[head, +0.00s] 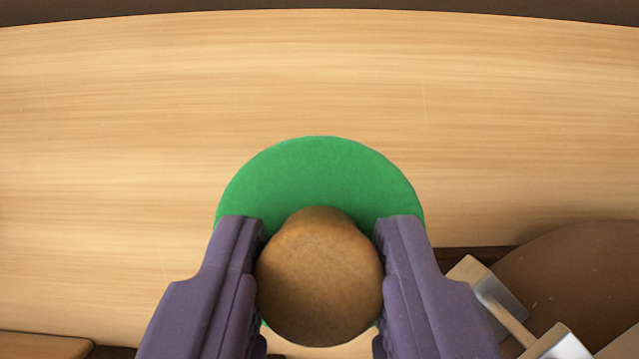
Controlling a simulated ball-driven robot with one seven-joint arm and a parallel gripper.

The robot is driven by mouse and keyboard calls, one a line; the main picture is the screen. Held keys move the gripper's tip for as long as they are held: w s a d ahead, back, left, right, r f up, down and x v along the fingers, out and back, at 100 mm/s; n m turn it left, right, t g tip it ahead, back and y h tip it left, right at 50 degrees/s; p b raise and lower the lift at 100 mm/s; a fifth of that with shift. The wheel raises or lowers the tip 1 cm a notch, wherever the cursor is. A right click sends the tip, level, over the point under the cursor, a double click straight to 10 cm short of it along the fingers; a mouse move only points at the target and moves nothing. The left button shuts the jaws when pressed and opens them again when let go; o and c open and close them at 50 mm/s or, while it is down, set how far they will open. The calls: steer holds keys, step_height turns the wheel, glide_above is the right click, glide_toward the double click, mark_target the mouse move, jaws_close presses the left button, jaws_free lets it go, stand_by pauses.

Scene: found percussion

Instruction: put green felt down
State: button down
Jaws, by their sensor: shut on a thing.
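The green felt (320,170) is a flat round green disc in the head view, with a rounded brown wooden knob (320,285) above it. My gripper (320,228) has its two purple fingers shut on the knob, one on each side. The near part of the disc is mostly hidden behind the knob and the fingers. The disc is over a pale wooden surface (320,70). I cannot tell whether it touches that surface.
The pale wooden surface is bare beyond and to both sides of the disc. At the lower right are a dark brown round thing (580,275) and wooden blocks (467,272) with metal parts. A wooden edge (40,346) shows at the lower left.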

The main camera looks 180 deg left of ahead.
step_height(320, 180, down, 9)
steer(key=b, duration=0.2)
steer(key=shift+f+b, duration=0.2)
steer(key=shift+b, duration=0.2)
steer(key=shift+f, duration=0.15)
steer(key=c, duration=0.8)
jaws_free()
